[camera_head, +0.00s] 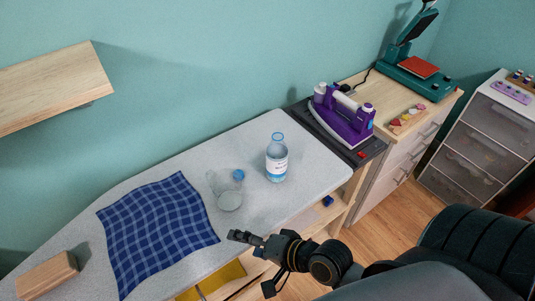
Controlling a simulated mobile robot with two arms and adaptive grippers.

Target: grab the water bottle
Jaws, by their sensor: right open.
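A clear water bottle (276,160) with a blue cap and a white-blue label stands upright on the light grey ironing surface (306,184), near its right end. My right gripper (250,262) comes in from the lower right, by the front edge of the surface. It is open and empty, below and to the left of the bottle in the picture, and apart from it. My left gripper is not in view.
A clear spray bottle (229,194) with a blue top is left of the water bottle. A blue checked cloth (155,229) and a wooden block (47,276) lie further left. A purple iron (343,114) sits at the right end. A wooden shelf (55,84) is on the wall.

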